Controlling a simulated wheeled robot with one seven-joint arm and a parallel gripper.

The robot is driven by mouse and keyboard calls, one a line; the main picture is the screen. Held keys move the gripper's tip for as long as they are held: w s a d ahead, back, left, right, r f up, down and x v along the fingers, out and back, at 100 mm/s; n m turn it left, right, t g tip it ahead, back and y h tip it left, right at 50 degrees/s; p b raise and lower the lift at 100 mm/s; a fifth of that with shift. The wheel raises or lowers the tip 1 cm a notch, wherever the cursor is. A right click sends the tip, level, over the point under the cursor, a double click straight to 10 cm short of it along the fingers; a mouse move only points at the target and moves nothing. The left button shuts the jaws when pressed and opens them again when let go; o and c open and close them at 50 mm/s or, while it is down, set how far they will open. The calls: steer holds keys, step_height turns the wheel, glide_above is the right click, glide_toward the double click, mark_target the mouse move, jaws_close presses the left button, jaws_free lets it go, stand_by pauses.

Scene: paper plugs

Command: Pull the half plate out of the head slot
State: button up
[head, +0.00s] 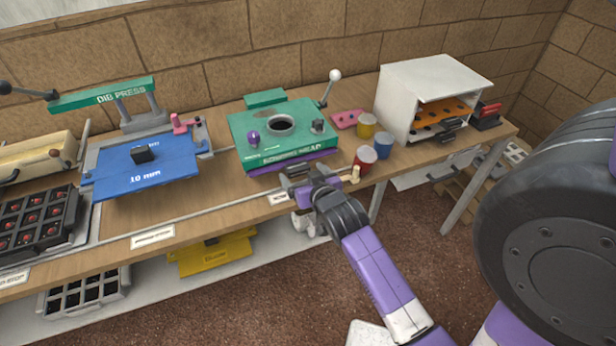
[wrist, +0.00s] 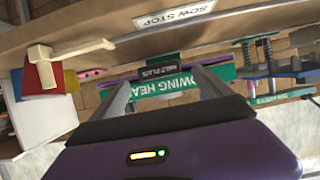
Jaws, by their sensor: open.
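The green sowing head (head: 280,128) sits on the bench, with a round dark opening on top. The half plate (head: 290,164) shows as a purple edge low along the head's front. In the wrist view, a dark tab with a small "half plate" label (wrist: 160,70) lies by the green front face (wrist: 168,88). My gripper (head: 292,176) is just in front of the head at the bench's front edge. In the wrist view its two fingers (wrist: 160,92) are spread, with the tab and green face between and beyond them. Contact cannot be told; most of the plate is hidden inside the head.
A cream T-shaped handle (head: 355,174) stands at the bench edge right of my gripper. Red (head: 364,159), blue (head: 383,145) and yellow (head: 366,125) pots are behind it. A blue plate press (head: 147,172) is left, a white cabinet (head: 432,85) right. A rail runs along the bench front.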

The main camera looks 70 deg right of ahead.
mark_target(300, 171)
steer(key=shift+x, duration=1.65)
steer(key=c, duration=1.7)
